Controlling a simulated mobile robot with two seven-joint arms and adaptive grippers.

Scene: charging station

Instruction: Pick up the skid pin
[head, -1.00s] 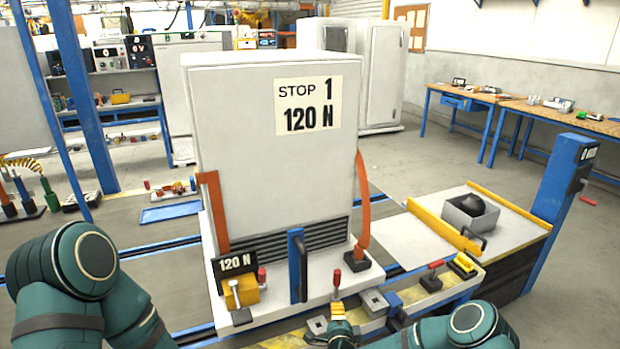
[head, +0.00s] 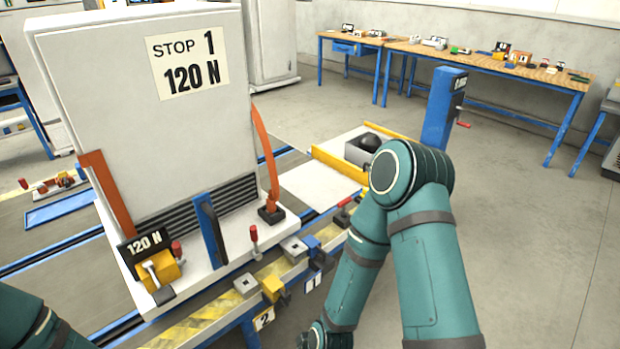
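No part is marked as the skid pin, so I cannot tell which it is. A red-handled pin (head: 254,240) stands upright at the front right of the grey cabinet's white skid (head: 195,292). Another red-handled piece (head: 177,251) stands at the front left, beside a yellow block with a silver T-shaped piece (head: 158,270) below the "120 N" plate. My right arm comes down across the right of the picture, and its lower end is cut off at the bottom edge, right of the rail. My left arm shows only at the lower left corner. Neither gripper's fingers show.
The tall cabinet (head: 120,110) marked "STOP 1 120 N" fills the left. A front rail (head: 195,325) carries several small blocks and tags "1" and "2". Open floor (head: 530,250) lies right.

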